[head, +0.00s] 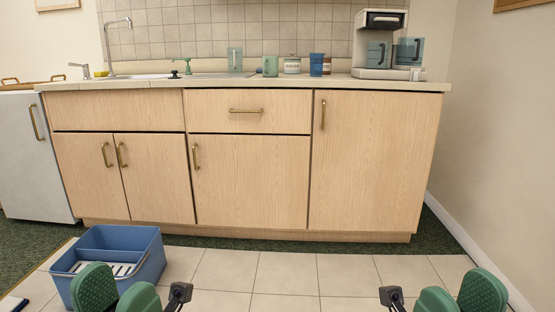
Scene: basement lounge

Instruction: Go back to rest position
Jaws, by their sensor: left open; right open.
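My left gripper (118,286) is at the bottom left of the head view, with two green textured fingers apart and nothing seen between them. It shows in front of the lower edge of a blue caddy. My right gripper (460,292) is at the bottom right, its two green fingers also apart and empty, above the tiled floor. A small black part of mine shows beside each gripper on the inner side. Both arms are mostly cut off by the lower edge of the picture.
The blue caddy (154,263) stands on the floor at the left. Wooden cabinets (250,180) carry a counter (300,82) with a sink, cups, jars and a coffee machine (382,40). A white fridge (30,155) stands at the left. The middle tiles (285,272) are clear.

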